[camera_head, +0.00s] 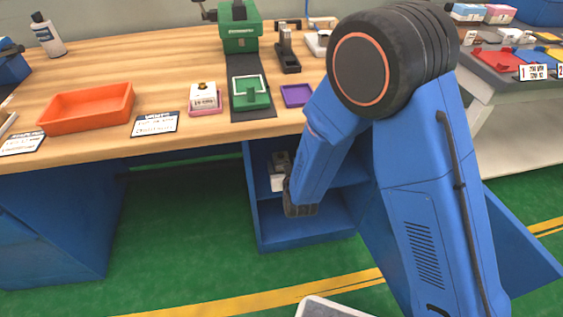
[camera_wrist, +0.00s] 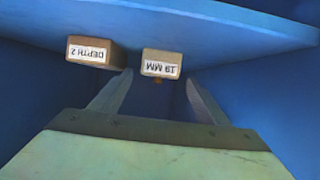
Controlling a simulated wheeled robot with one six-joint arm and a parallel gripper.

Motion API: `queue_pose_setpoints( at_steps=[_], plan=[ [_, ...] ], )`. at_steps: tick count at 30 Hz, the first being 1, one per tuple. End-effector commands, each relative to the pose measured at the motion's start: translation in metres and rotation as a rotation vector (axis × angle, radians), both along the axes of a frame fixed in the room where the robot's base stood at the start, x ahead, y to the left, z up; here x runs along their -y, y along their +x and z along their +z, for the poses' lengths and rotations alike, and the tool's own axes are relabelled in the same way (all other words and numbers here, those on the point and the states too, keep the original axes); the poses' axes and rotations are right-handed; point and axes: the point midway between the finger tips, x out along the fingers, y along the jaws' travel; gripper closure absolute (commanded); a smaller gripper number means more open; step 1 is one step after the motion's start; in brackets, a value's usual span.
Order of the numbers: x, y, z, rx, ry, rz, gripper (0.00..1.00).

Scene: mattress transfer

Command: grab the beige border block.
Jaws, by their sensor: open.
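In the wrist view, two beige-brown blocks sit side by side against a blue shelf (camera_wrist: 215,22). Their white labels appear upside down. The right block (camera_wrist: 161,56) is labelled "19 MM" and has a small knob at its lower edge. The left block (camera_wrist: 103,42) is labelled "DEPTH 2". The block appears beyond the fingertips.
The blue cabinet (camera_head: 305,232) under the wooden workbench (camera_head: 100,160) encloses my gripper with its walls and shelf. On the bench are an orange tray (camera_head: 87,107), a green machine (camera_head: 240,30) and a purple tray (camera_head: 296,95). Green floor lies open in front.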

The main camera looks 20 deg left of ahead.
Motion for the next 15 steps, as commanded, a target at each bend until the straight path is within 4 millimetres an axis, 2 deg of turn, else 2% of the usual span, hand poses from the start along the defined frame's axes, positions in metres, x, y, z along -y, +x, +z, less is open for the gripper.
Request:
queue_pose_setpoints(
  at_steps=[10, 15],
  plan=[
    [-0.018, 0.034, -0.011, 0.001, 0.001, 0.0, 0.31],
    [-0.023, 0.042, -0.015, 0.0, 0.0, 0.001, 0.31]
  ],
)
